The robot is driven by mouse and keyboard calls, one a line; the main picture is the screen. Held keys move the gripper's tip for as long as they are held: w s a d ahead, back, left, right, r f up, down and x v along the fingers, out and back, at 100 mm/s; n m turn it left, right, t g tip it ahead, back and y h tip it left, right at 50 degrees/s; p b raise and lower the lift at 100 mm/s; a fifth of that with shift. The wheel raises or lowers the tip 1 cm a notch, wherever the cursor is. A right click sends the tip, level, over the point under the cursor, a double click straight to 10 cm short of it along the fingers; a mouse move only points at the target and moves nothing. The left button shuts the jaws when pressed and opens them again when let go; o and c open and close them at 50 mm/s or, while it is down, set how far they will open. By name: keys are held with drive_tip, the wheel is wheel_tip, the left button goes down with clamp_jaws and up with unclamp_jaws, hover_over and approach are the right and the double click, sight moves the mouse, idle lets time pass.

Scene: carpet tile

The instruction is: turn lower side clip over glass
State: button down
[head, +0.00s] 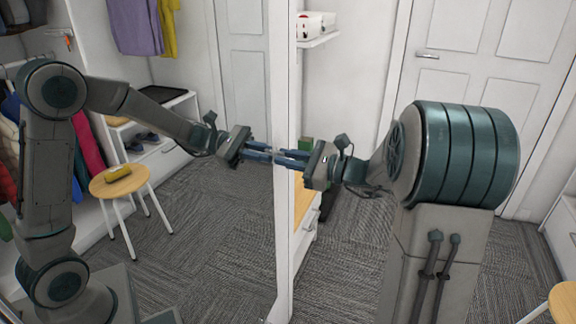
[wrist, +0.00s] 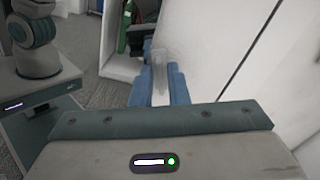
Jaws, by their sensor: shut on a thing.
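The glass (head: 225,225) is a tall mirror left of a white upright edge in the head view, and my arm is reflected in it. My gripper (head: 276,157) reaches leftward to this edge, its blue fingers meeting their reflection. In the wrist view my gripper (wrist: 160,88) has its two blue fingers closed around a pale, translucent piece, the clip (wrist: 160,72). The clip is almost wholly hidden by the fingers in the head view. I cannot tell its angle relative to the glass.
A white door (head: 480,60) stands behind on the right. A small shelf (head: 318,40) with containers sits beyond the white edge (head: 283,230). A wooden stool (head: 562,300) is at the lower right. Clothes and another stool show in the mirror. Grey carpet is open in front.

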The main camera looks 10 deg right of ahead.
drive_tip(key=n+b, duration=1.3)
drive_tip(key=b, duration=0.4)
drive_tip(key=shift+f+n+b, duration=0.15)
drive_tip(key=shift+n+b, duration=0.15)
drive_tip(key=shift+b, duration=0.1)
drive_tip(key=c, duration=1.6)
unclamp_jaws()
drive_tip(key=p+v, duration=0.3)
drive_tip(key=v, duration=1)
drive_tip(key=shift+s+d, duration=0.25)
drive_tip(key=shift+d, duration=0.1)
